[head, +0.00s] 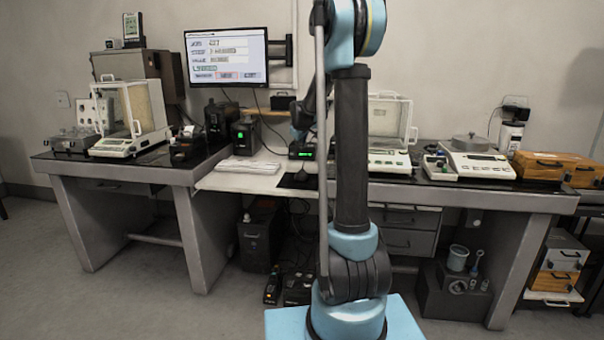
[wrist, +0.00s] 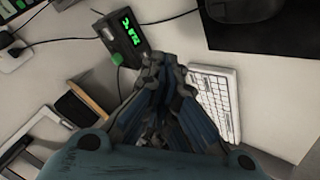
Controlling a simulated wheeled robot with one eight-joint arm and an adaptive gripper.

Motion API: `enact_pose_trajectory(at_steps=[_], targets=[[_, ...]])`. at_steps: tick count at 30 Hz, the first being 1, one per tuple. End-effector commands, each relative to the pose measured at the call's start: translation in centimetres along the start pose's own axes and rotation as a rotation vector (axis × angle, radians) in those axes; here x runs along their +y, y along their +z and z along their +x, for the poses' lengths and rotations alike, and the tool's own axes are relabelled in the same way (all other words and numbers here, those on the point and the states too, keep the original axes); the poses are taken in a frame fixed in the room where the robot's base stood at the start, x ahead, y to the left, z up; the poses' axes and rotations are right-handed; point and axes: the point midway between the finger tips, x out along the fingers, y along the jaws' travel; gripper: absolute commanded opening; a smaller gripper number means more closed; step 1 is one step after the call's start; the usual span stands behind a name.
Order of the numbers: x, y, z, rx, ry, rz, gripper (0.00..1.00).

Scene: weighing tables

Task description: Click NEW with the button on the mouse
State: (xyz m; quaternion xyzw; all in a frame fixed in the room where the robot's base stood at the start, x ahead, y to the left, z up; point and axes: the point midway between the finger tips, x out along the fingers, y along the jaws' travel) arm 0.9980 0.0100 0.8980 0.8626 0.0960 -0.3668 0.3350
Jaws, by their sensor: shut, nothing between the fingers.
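The dark mouse (wrist: 240,8) is cut off by the top edge of the wrist view and rests on a black mat (wrist: 275,32). The mat also shows in the head view (head: 297,181), where I cannot make out the mouse. My gripper (wrist: 163,62) is shut and empty, apart from the mouse and below-left of it in the wrist view. The monitor (head: 226,57) is lit, with several text lines and a bottom row of buttons. The middle button (head: 227,75) has a red outline; its label is too small to read surely.
A white keyboard (wrist: 216,95) lies right of my gripper in the wrist view. A black box with green digits (wrist: 122,38) stands to its left, with cables around it. A balance with a glass case (head: 389,135) stands right of my arm in the head view.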

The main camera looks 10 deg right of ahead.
Motion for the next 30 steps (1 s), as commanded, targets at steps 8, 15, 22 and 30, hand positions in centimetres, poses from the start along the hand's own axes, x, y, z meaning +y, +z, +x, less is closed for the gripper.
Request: enact_pose_trajectory(at_steps=[8, 15, 22, 30], targets=[[-0.1, 0.0, 0.0, 0.000, 0.000, 0.000, 0.00], [-0.8, 0.7, 1.0, 0.000, -0.001, 0.000, 0.00], [-2.1, 2.1, 2.9, 0.000, -0.001, 0.000, 0.00], [-3.7, 3.6, 4.9, 0.000, -0.001, 0.000, 0.00]])
